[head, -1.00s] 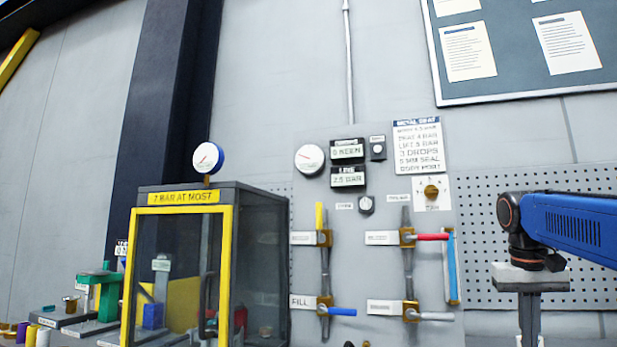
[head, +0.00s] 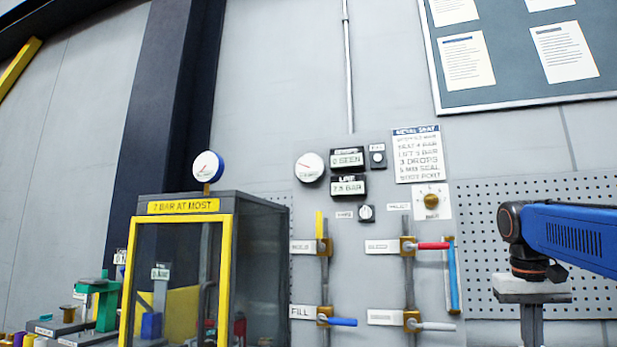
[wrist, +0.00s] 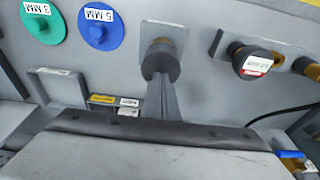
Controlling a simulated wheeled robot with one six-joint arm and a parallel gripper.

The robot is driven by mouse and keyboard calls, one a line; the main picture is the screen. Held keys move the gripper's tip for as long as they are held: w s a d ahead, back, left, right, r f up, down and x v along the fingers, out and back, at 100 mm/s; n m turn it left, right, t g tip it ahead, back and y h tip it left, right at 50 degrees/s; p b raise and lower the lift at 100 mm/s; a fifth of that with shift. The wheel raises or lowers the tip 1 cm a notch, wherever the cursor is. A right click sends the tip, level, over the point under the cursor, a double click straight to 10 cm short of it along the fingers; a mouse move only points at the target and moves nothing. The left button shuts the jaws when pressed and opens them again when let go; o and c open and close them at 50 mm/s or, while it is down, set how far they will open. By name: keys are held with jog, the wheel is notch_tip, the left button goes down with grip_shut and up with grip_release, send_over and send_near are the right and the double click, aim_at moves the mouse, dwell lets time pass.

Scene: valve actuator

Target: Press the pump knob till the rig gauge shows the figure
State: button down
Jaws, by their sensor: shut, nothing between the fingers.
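In the wrist view my gripper (wrist: 162,82) is shut and empty, its grey fingers pointing at a dark round knob (wrist: 160,58) on a square plate. The fingertips overlap the knob's lower edge; I cannot tell whether they touch. A knob with a red and white labelled cap (wrist: 257,64) is to the right; its label is unreadable, so I cannot tell which is the pump knob. In the head view a blue-rimmed dial gauge (head: 208,166) tops the booth, and a white dial gauge (head: 309,167) is on the panel. Their figures are too small to read. My fingers are outside the head view.
A yellow-framed booth (head: 228,280) marked "7 bar at most" stands left of the panel (head: 380,270). Levers stick out from the panel, including a red one (head: 432,246) and a blue one (head: 342,322). Green (wrist: 43,22) and blue (wrist: 101,27) discs show in the wrist view.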

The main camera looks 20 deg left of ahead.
jog(key=shift+f, duration=2.85)
jog(key=shift+r, duration=3)
jog(key=shift+r, duration=2.5)
jog(key=s+d+f+t, duration=0.1)
jog(key=s+d+f, duration=0.1)
jog(key=s+f, duration=1.5)
jog(key=s+d+f+t, duration=0.1)
jog(key=s+d+f, duration=0.2)
jog(key=s+f, duration=1.4)
notch_tip(320, 180, down, 2)
jog(key=shift+s+t, duration=0.25)
jog(key=shift+t, duration=0.05)
